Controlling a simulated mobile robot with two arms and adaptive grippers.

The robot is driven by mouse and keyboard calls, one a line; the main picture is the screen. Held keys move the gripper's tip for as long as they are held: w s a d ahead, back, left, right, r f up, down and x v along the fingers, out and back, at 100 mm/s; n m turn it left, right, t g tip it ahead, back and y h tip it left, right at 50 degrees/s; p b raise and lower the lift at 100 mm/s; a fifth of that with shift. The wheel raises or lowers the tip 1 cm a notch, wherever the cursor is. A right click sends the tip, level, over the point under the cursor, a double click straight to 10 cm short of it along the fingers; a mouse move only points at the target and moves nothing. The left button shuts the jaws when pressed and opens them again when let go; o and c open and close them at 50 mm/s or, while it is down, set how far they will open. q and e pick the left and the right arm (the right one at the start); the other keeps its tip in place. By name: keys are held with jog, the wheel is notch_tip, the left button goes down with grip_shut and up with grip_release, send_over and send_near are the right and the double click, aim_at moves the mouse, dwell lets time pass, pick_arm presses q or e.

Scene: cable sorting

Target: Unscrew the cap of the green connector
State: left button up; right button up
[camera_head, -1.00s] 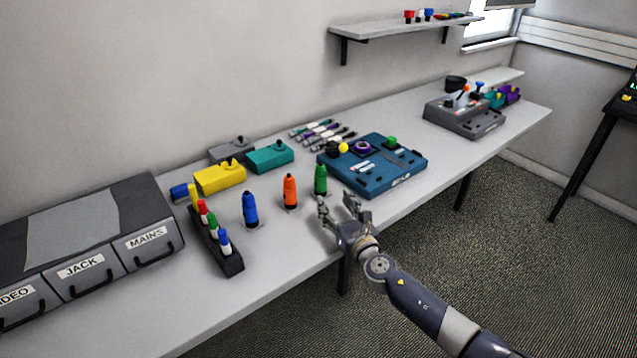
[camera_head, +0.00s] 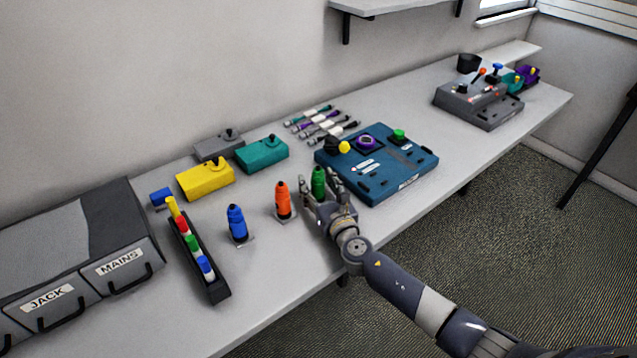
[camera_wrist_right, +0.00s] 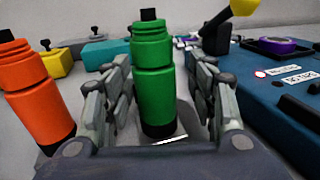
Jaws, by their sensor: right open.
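The green connector (camera_head: 318,182) stands upright on the table, at the right end of the row of connectors. My right gripper (camera_head: 319,190) is open, with one finger on each side of it. In the right wrist view the green connector (camera_wrist_right: 153,80) stands between the open fingers (camera_wrist_right: 158,98), with a gap on both sides. Its ribbed upper part and black tip show above the fingers. My left gripper is not in view.
An orange connector (camera_head: 283,200) and a blue connector (camera_head: 237,222) stand to the left. A blue panel box (camera_head: 400,183) is close on the right. A black rack (camera_head: 215,287) of coloured pieces and a grey drawer unit (camera_head: 50,236) stand further left.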

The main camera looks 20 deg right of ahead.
jog(key=shift+s+a+f, duration=0.1)
jog(key=shift+s+f, duration=0.05)
jog(key=shift+s, duration=0.1)
jog(key=shift+s+a, duration=0.1)
jog(key=shift+s, duration=0.1)
jog(key=shift+c, duration=0.4)
jog(key=shift+s+r, duration=0.1)
jog(key=shift+r, duration=0.15)
jog(key=c, duration=0.5)
jog(key=shift+f, duration=0.1)
grip_shut()
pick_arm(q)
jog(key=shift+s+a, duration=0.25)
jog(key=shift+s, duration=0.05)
pick_arm(e)
jog(key=shift+r, duration=0.2)
